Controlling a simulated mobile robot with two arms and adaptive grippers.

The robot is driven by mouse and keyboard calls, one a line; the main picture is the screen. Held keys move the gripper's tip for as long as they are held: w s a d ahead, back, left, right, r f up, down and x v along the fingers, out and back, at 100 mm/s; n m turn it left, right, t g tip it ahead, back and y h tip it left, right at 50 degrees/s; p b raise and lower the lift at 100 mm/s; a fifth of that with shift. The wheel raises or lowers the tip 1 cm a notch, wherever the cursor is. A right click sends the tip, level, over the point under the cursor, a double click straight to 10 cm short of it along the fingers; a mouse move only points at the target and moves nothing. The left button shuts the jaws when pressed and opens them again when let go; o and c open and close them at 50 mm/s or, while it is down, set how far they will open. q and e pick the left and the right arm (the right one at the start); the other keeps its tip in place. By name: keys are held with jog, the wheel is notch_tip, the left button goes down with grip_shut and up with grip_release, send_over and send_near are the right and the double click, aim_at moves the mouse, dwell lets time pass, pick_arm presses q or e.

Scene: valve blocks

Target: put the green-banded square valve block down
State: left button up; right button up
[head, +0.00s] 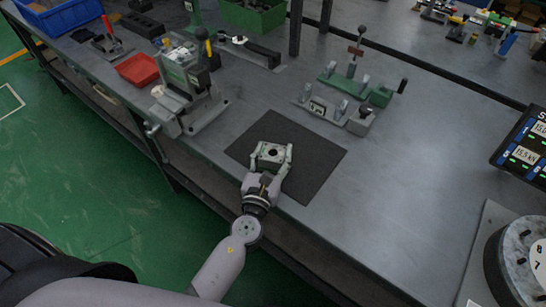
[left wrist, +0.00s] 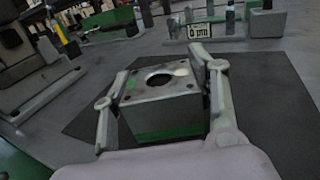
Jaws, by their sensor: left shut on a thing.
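The green-banded square valve block (head: 271,153) is a grey metal block with a round hole in its top. In the left wrist view the block (left wrist: 163,104) shows a green band low on its near face. My left gripper (head: 271,160) is shut on it, one finger on each side, over the dark mat (head: 312,165). The mat (left wrist: 262,105) also shows around the block in the left wrist view. I cannot tell whether the block's underside touches the mat. My right gripper is not in view.
A clamp fixture (head: 188,80) stands left of the mat. A toggle fixture (head: 340,105) stands behind it. A red tray (head: 137,69) and a green bin (head: 253,14) are farther back. A dial device (head: 520,260) is at right. The bench right of the mat is clear.

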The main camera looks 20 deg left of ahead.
aim_at(273, 153)
pick_arm(q)
jog(key=c, duration=0.6)
jog(key=shift+r, duration=0.2)
notch_tip(273, 153, up, 20)
jog(key=p, duration=1.5)
jog(key=shift+f, duration=0.15)
jog(key=s+a+b, duration=0.2)
jog(key=s, duration=0.5)
jog(key=s+a+h+b, duration=0.1)
jog(key=s+a+b, duration=0.1)
jog(key=s, duration=0.5)
jog(key=shift+s+m+b, duration=0.15)
jog(key=shift+m+b, duration=0.15)
jog(key=shift+b, duration=0.15)
